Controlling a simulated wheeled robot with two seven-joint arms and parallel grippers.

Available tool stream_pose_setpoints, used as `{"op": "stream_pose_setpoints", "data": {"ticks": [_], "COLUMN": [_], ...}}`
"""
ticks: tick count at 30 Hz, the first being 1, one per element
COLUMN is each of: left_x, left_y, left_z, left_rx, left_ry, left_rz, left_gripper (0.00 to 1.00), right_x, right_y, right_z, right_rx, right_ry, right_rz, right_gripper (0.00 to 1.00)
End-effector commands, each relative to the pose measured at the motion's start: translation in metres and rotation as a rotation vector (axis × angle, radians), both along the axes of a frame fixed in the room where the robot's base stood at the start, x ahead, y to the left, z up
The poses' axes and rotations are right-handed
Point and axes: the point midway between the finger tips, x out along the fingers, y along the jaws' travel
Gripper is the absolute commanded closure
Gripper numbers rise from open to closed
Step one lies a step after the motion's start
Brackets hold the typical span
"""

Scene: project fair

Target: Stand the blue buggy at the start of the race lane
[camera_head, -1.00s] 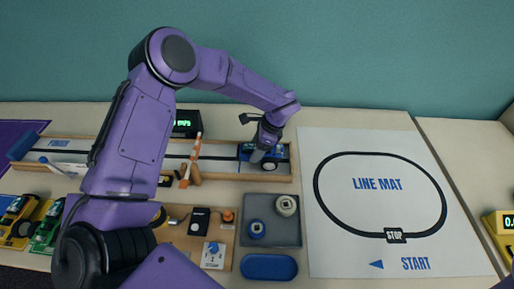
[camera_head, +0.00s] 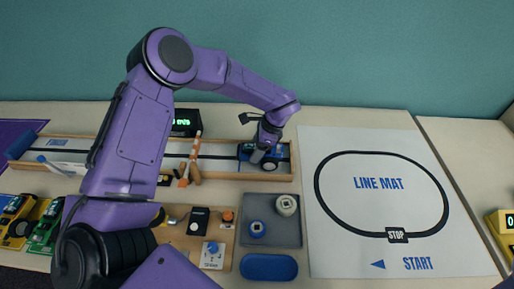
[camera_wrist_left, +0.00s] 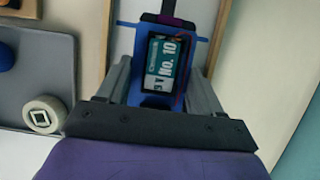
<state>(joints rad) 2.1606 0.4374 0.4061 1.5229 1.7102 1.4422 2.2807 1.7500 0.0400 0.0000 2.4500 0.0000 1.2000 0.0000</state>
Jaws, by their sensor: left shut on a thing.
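The blue buggy (camera_head: 280,152) is at the right end of the long wooden-edged race lane (camera_head: 222,161) in the head view. My left gripper (camera_head: 264,157) is over it from above and shut on it. In the left wrist view the buggy (camera_wrist_left: 165,94) lies between the two grey fingers, with a battery marked "No. 10" on top. Whether its wheels touch the lane floor is hard to tell. My right gripper does not show.
A striped post (camera_head: 196,146) stands by the lane's middle. A grey tray (camera_head: 272,232) with two round parts, a blue dish (camera_head: 268,267) and a white line mat (camera_head: 380,200) are nearby. A yellow and a green buggy (camera_head: 47,228) are at far left.

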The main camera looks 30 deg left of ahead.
Motion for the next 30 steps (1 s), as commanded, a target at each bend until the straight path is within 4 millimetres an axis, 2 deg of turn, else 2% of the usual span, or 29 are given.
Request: {"op": "stream_pose_setpoints", "data": {"ticks": [28, 29, 30], "left_x": [0.0001, 0.0001, 0.0001], "left_y": [0.0000, 0.0000, 0.0000], "left_z": [-0.0008, -0.0008, -0.0008], "left_rx": [0.001, 0.001, 0.001], "left_ry": [-0.001, -0.001, -0.001], "left_rz": [0.001, 0.001, 0.001], "left_gripper": [0.56, 0.31, 0.18], "right_x": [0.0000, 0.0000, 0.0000], "right_y": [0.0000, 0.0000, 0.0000], "right_z": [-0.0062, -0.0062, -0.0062], "right_rx": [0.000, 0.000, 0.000], "right_ry": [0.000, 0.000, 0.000], "right_rz": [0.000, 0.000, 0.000], "right_gripper": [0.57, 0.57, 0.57]}}
